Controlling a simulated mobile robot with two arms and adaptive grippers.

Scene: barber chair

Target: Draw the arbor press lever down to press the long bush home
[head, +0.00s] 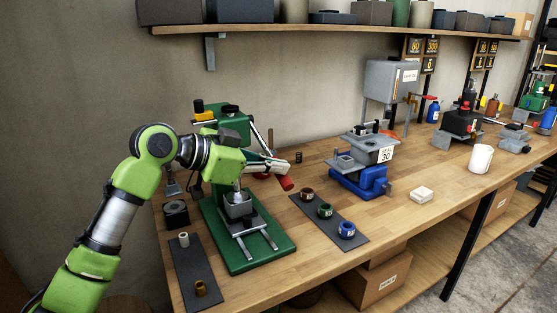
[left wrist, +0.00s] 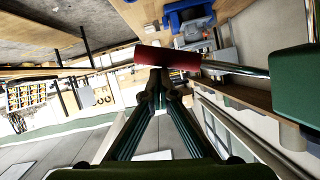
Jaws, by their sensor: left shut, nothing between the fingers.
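The green arbor press (head: 268,238) stands on the left part of the wooden bench. Its lever has a red handle (head: 284,183), which shows just below my left gripper (head: 280,166) in the head view. In the left wrist view the red handle (left wrist: 180,60) lies crosswise just beyond the shut fingertips (left wrist: 158,76); touching or not, I cannot tell. The bright lever bar (left wrist: 236,69) runs right from it. A grey block (head: 238,209) sits under the ram; a bush in it is too small to make out. My right gripper is not in view.
A dark mat (head: 190,262) at front left holds a pale bush (head: 184,239) and a brass bush (head: 200,288). Another mat (head: 338,238) holds several coloured rings. A blue vise-like fixture (head: 362,184) stands right of the press. A shelf (head: 340,28) runs above.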

